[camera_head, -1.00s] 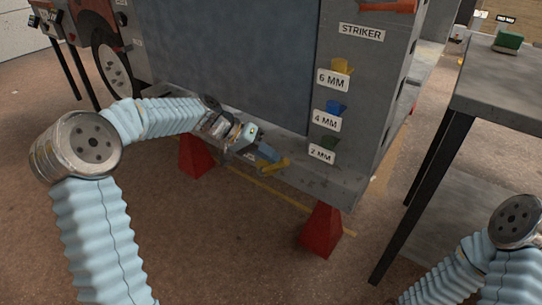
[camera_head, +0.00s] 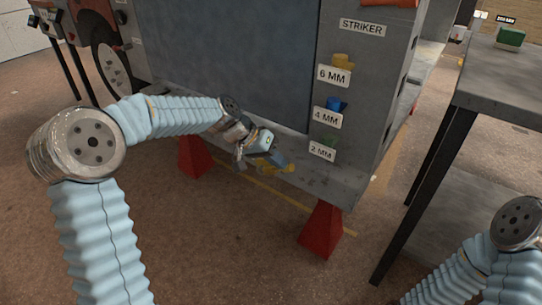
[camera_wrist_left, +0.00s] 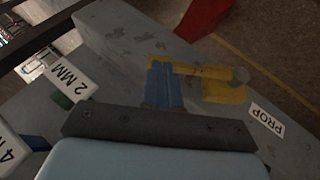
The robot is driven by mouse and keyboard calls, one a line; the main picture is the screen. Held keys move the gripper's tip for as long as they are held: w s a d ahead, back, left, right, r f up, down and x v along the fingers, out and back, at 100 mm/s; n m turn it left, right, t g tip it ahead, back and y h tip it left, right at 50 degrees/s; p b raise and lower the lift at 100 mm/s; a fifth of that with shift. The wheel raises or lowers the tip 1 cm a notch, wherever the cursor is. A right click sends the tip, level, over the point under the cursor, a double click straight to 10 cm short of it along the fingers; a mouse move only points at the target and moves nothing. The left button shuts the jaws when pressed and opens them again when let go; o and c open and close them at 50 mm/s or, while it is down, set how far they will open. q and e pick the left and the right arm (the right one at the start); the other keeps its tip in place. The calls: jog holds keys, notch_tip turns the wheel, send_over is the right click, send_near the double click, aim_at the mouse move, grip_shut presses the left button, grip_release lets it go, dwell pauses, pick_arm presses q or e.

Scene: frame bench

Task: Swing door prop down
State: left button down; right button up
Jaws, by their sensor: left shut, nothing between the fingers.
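The yellow door prop (camera_head: 274,170) is low on the front edge of the grey sill, under the blue-grey door panel (camera_head: 230,60). In the left wrist view the prop (camera_wrist_left: 205,72) is a short bar with a round grey pivot on a yellow plate, beside a PROP label (camera_wrist_left: 267,118). My left gripper (camera_head: 282,164) is shut and empty at the prop. Its blue fingers (camera_wrist_left: 163,85) overlap the bar's free end in the wrist view; I cannot tell whether they touch it. My right gripper is out of view.
Yellow, blue and green blocks labelled 6 MM (camera_head: 334,76), 4 MM (camera_head: 327,117) and 2 MM (camera_head: 321,151) sit on the grey post right of the door. Red stands (camera_head: 322,230) support the sill. A grey table (camera_head: 510,90) stands at the right. Brown floor lies open in front.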

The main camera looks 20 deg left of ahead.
pick_arm(q)
jog(key=s+d+f+y+b, duration=0.1)
jog(key=d+f+b, duration=0.2)
jog(key=f, duration=0.2)
jog(key=shift+s+d+f+m+t+y+b, duration=0.2)
jog(key=shift+f+m+t+y+b, duration=0.1)
jog(key=shift+y+b, duration=0.1)
jog(key=shift+d+f, duration=0.1)
dwell(0.4)
jog(key=shift+s, duration=0.1)
